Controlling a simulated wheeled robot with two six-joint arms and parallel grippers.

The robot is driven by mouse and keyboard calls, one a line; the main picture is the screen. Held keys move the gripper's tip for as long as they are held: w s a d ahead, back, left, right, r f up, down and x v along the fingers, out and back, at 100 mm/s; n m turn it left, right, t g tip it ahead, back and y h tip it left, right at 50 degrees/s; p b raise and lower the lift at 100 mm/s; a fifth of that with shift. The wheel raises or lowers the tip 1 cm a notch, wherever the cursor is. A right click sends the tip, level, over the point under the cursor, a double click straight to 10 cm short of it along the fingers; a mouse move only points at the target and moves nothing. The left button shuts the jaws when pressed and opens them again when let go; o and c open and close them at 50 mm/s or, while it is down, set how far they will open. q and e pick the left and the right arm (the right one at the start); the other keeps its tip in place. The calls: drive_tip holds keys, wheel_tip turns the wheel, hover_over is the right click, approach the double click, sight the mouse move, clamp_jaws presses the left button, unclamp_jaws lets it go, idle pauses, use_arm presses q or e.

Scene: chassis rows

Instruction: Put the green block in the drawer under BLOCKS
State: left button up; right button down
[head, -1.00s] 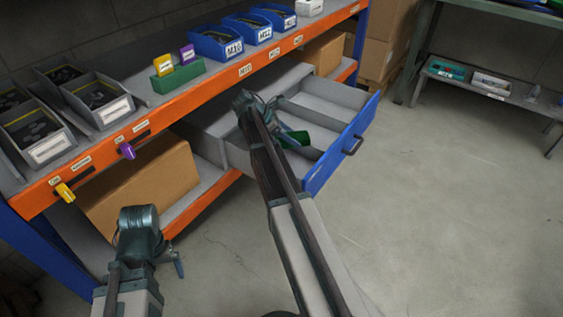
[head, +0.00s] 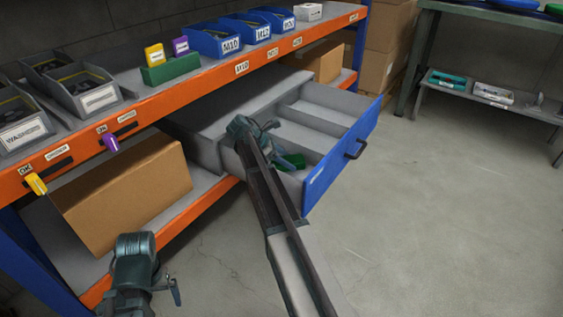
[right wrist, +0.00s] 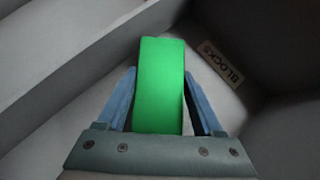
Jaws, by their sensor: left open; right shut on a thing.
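The green block (right wrist: 161,88) is upright between the fingers of my right gripper (right wrist: 160,105) in the right wrist view. In the head view the block (head: 295,160) shows partly, inside or just over the near compartment of the open drawer with a blue front (head: 335,165). My right gripper (head: 284,160) is shut on it; its arm hides part of that compartment. A BLOCKS label (right wrist: 221,64) lies beside the block, right of it in the right wrist view. Whether the block touches the drawer floor I cannot tell. My left gripper (head: 168,290) is open and empty, low left.
The drawer has grey dividers (head: 300,125) and a black handle (head: 356,149). Above is an orange-edged shelf (head: 215,80) with grey and blue bins, a green holder (head: 171,69) and coloured tags. A cardboard box (head: 125,190) stands below. The floor at right is clear.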

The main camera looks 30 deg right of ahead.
drive_tip(key=w, duration=0.1)
drive_tip(key=w+a, duration=0.1)
drive_tip(key=w, duration=0.1)
drive_tip(key=shift+w, duration=0.1)
drive_tip(key=shift+s+f+b, duration=0.35)
drive_tip(key=shift+f+b, duration=0.2)
drive_tip(key=shift+b, duration=0.05)
drive_tip(key=shift+f, duration=0.2)
drive_tip(key=shift+c, duration=0.2)
unclamp_jaws()
drive_tip(key=shift+r, duration=0.15)
